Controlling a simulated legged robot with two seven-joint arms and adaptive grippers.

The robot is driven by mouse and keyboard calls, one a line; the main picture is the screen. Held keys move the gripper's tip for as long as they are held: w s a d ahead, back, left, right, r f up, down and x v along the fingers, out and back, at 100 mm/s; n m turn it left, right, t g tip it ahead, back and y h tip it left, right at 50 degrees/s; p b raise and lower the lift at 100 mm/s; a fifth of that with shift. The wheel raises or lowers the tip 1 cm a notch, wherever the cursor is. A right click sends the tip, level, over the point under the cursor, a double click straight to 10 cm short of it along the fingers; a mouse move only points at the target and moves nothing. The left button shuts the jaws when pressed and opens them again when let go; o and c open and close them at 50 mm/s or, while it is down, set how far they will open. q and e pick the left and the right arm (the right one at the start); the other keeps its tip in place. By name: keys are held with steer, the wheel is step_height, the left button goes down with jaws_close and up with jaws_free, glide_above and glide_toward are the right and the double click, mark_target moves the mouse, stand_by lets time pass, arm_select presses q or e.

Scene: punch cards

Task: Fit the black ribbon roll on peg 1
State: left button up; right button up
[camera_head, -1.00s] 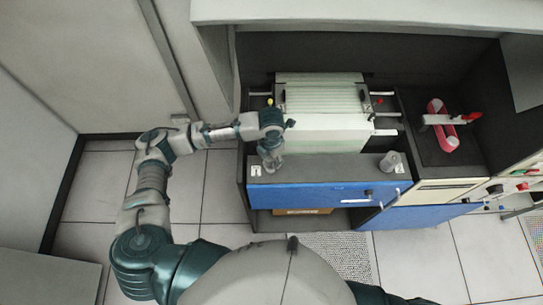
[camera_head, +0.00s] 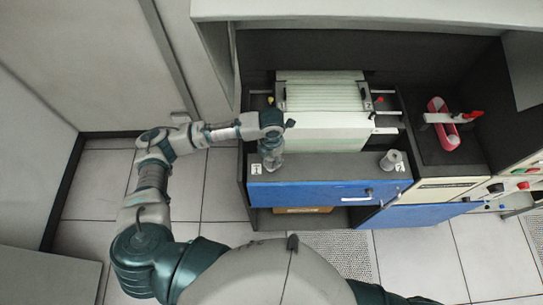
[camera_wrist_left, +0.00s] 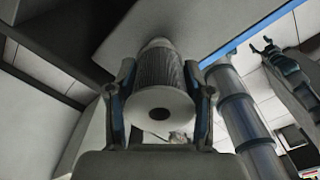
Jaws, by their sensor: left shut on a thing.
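My left gripper (camera_head: 271,161) points down at the left end of the dark counter, beside the white label marked 1 (camera_head: 256,169). In the left wrist view its two fingers (camera_wrist_left: 160,88) are shut on the sides of the ribbon roll (camera_wrist_left: 163,106). The roll has a dark grey ridged side and a pale end face with a round hole. A pale rounded end (camera_wrist_left: 157,43) shows just beyond the roll. I cannot tell whether the roll is around peg 1, as the gripper hides that spot in the head view. My right gripper is out of view.
A grey roll or peg (camera_head: 391,160) stands at the counter's right end by another label. A pale ribbed machine (camera_head: 323,110) is behind the counter. A blue panel (camera_head: 325,190) forms the front. A pink-red looped object (camera_head: 447,130) sits in the right bay.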

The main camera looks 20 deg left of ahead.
mark_target(271, 162)
arm_select(q)
steer(key=shift+f+b, duration=0.45)
steer(key=shift+f, duration=1.15)
stand_by(0.4)
steer(key=o, duration=1.3)
step_height(271, 162, up, 12)
